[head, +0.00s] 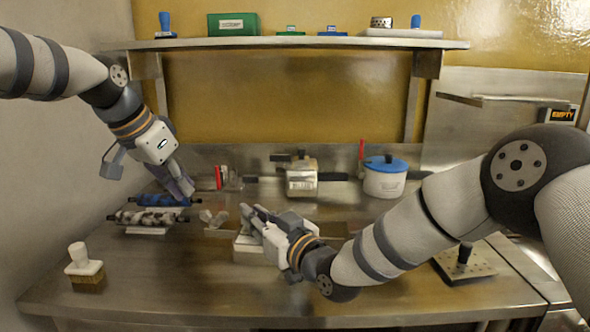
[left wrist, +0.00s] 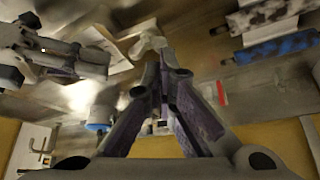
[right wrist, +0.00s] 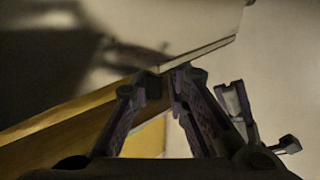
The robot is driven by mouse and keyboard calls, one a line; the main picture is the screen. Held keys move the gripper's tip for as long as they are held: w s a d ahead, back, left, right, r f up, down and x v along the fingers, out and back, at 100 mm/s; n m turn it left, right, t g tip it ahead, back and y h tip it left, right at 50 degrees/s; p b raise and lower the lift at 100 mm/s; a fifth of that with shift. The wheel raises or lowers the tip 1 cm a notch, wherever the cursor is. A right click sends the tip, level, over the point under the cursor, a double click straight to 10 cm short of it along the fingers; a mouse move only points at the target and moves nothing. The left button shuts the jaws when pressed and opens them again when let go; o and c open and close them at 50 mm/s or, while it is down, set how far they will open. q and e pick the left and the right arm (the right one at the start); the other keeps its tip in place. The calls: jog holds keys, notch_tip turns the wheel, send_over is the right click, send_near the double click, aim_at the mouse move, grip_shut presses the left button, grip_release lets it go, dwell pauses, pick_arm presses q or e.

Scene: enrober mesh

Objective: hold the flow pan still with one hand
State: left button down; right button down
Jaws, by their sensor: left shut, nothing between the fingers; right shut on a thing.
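What looks like the flow pan is a shallow pale metal pan (head: 243,247) at the middle of the bench, partly hidden under my right gripper. My right gripper (head: 250,213) is shut on its edge; in the right wrist view the fingertips (right wrist: 167,84) meet at a thin pale rim (right wrist: 198,52). My left gripper (head: 185,188) is shut and empty, above the bench by the two rollers. In the left wrist view its fingertips (left wrist: 163,70) are together with nothing between them.
A blue roller (head: 165,200) and a mottled roller (head: 150,218) lie at the left. A handled brush (head: 85,268) stands front left. A pot (head: 301,178) and a blue-lidded pot (head: 385,178) stand behind. A perforated plate (head: 470,265) lies right.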

aim_at(214, 218)
pick_arm(q)
jog(key=d+f, duration=0.1)
jog(key=f, duration=0.1)
jog(key=s+d+f, duration=0.1)
jog(key=f, duration=0.1)
jog(key=s+d+f, duration=0.1)
jog(key=f, duration=0.1)
jog(key=shift+d+f, duration=0.1)
jog(key=shift+f, duration=0.15)
jog(key=shift+w, duration=0.6)
dwell(0.9)
jog(key=shift+w+a, duration=0.1)
jog(key=shift+a, duration=0.3)
jog(key=shift+w+a, duration=0.15)
jog(key=shift+a, duration=0.2)
jog(key=shift+w+a, duration=0.45)
jog(key=shift+a, duration=0.05)
dwell(0.3)
jog(key=shift+a, duration=0.15)
